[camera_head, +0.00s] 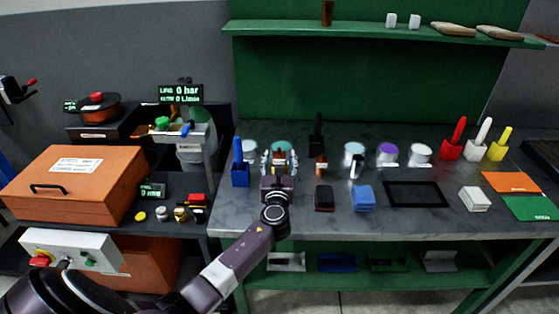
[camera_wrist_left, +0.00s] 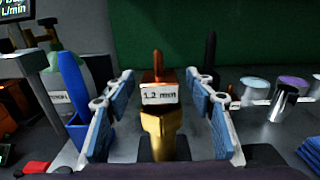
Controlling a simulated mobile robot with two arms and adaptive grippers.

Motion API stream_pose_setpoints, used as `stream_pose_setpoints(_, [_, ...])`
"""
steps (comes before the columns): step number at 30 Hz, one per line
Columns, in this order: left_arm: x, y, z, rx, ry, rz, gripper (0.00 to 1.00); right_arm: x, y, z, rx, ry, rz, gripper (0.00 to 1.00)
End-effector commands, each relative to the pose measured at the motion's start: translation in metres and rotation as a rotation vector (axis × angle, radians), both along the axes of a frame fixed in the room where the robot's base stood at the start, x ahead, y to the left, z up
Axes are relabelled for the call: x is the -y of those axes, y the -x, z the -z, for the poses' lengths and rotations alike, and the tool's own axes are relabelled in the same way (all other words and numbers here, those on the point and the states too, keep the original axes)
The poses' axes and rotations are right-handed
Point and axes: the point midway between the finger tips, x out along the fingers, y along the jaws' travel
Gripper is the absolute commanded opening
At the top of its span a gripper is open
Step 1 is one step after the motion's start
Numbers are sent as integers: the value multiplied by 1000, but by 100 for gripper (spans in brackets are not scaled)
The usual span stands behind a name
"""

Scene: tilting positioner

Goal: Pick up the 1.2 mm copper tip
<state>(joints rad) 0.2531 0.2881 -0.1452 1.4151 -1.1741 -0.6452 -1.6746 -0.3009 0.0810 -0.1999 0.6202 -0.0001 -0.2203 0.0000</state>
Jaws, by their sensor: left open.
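The copper tip labelled "1.2 mm" (camera_wrist_left: 157,77) stands upright in the middle of the left wrist view. A gold-coloured body (camera_wrist_left: 161,132) shows below its label; I cannot tell whether they are one piece. My left gripper (camera_wrist_left: 160,90) is open, with one blue-padded finger on each side of the tip. Gaps show between the pads and the tip. In the head view my left gripper (camera_head: 279,160) is over the workbench, left of its middle, and largely hides the tip. My right gripper is not in view.
A blue holder (camera_head: 240,176) stands close left of the gripper. A small copper-coloured part (camera_head: 320,162) and a tall black object (camera_head: 317,131) stand to its right. Tins (camera_head: 388,154), a black brush-like block (camera_head: 324,198) and a folded blue cloth (camera_head: 363,198) are farther right on the workbench (camera_head: 300,222).

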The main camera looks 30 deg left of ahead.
Motion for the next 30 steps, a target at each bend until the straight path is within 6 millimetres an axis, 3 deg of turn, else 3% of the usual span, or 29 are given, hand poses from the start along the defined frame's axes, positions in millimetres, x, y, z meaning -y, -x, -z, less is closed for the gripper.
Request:
stream_pose_setpoints(8, [-1, -2, 0, 1, 0, 0, 49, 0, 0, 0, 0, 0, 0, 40])
stream_pose_setpoints(21, [-1, -1, 0, 1, 1, -1, 0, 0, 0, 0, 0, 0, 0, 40])
stream_pose_setpoints(30, [-1, -2, -2, 3, -1, -1, 0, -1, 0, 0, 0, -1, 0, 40])
